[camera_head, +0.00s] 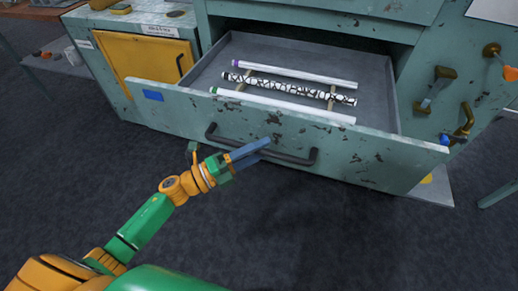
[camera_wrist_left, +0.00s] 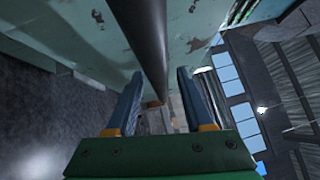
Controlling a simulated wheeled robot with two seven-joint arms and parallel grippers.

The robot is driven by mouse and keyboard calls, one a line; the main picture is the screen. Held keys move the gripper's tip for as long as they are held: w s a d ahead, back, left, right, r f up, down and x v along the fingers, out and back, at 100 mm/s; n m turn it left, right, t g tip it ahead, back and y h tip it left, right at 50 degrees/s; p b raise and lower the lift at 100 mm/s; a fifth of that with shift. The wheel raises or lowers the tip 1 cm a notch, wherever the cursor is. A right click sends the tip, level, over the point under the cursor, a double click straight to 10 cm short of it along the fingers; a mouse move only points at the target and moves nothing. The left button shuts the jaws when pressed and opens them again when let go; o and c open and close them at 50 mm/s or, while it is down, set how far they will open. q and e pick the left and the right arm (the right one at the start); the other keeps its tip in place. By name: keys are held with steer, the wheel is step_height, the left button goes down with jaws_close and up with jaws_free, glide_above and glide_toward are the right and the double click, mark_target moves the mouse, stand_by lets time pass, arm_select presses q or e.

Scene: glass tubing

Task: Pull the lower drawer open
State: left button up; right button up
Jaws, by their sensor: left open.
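The lower drawer (camera_head: 290,131) stands pulled out from the teal cabinet, its worn front facing me. Its dark bar handle (camera_head: 290,157) runs across the front. Inside lie white glass tubes (camera_head: 290,74), one with a black pattern (camera_head: 290,86). My left gripper (camera_head: 255,151) is at the handle, near its middle. In the left wrist view the two blue fingers (camera_wrist_left: 158,98) are apart, and the dark handle bar (camera_wrist_left: 152,45) runs between or just beyond them. I cannot tell whether either finger touches the bar. My right gripper is not in view.
A yellow cabinet door (camera_head: 148,65) is at the left. Brass hooks and knobs (camera_head: 436,90) stick out on the cabinet's right side. A white and yellow item (camera_head: 428,179) lies on the floor under the drawer's right end. The dark floor (camera_head: 330,240) in front is clear.

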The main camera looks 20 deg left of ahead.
arm_select(q)
steer(key=b+v, duration=0.1)
steer(key=v, duration=0.6)
